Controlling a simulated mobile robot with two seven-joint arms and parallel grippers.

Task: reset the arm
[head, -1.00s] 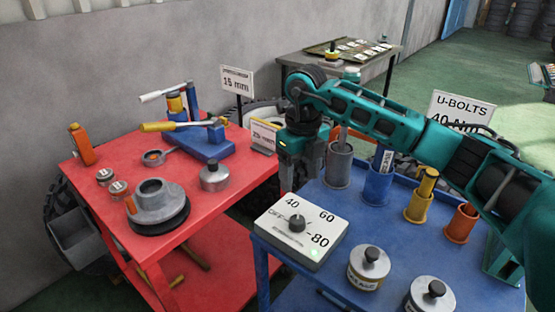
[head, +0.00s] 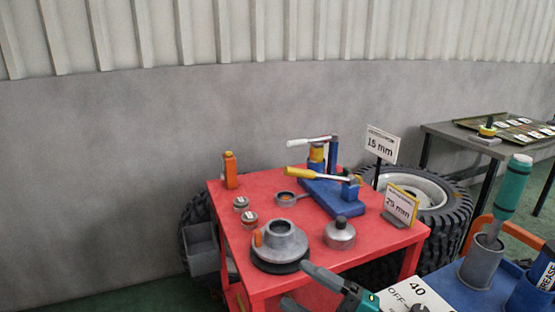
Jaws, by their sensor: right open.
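My right gripper (head: 293,284) shows at the bottom edge, its two grey fingers apart, pointing left with nothing between them. It is in front of the red table (head: 385,255), nearer to me; its wrist is cut off by the frame. My left gripper and arm are out of view.
The red table bears a grey flanged hub (head: 279,241), a lidded pot (head: 339,233), a blue press (head: 333,197) and an orange bottle (head: 230,170). At right, a teal-handled tool (head: 513,188) stands in a grey cup (head: 482,264). A white dial box (head: 408,295) is beside my gripper.

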